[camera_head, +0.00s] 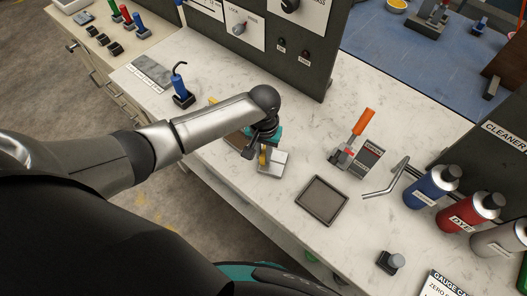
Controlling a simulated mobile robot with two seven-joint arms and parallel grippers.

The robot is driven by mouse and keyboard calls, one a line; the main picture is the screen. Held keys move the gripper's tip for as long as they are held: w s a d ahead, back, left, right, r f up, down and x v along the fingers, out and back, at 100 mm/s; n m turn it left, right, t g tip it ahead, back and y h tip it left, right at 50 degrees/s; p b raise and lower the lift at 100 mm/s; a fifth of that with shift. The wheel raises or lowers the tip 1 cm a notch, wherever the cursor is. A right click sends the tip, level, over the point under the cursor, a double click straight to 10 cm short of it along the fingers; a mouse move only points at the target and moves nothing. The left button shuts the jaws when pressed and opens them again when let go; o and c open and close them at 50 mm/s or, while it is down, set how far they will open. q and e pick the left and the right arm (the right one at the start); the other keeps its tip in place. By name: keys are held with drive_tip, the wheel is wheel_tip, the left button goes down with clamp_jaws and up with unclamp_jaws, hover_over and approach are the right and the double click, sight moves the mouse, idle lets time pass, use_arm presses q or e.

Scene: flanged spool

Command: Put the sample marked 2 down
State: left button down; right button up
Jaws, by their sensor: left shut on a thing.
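My left gripper (262,141) reaches in from the left over the white worktop and points down. It is shut on a small sample, mostly hidden behind the fingers and wrist; I cannot read any mark on it. A light grey block (273,163) with a yellow part beside it shows just below the fingers. I cannot tell whether the held sample touches this block. My right gripper is not in view.
An empty dark square tray (322,201) lies right of the gripper. A clamp with an orange handle (363,122) stands behind it. Blue (430,187) and red (477,213) bottles stand at right. A blue-handled tool (181,88) stands at left. A dark panel (310,60) rises behind.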

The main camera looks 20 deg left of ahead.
use_arm(q)
drive_tip(key=shift+f, duration=0.1)
drive_tip(key=c, duration=0.8)
unclamp_jaws()
wheel_tip(320, 180, up, 12)
drive_tip(key=p, duration=0.2)
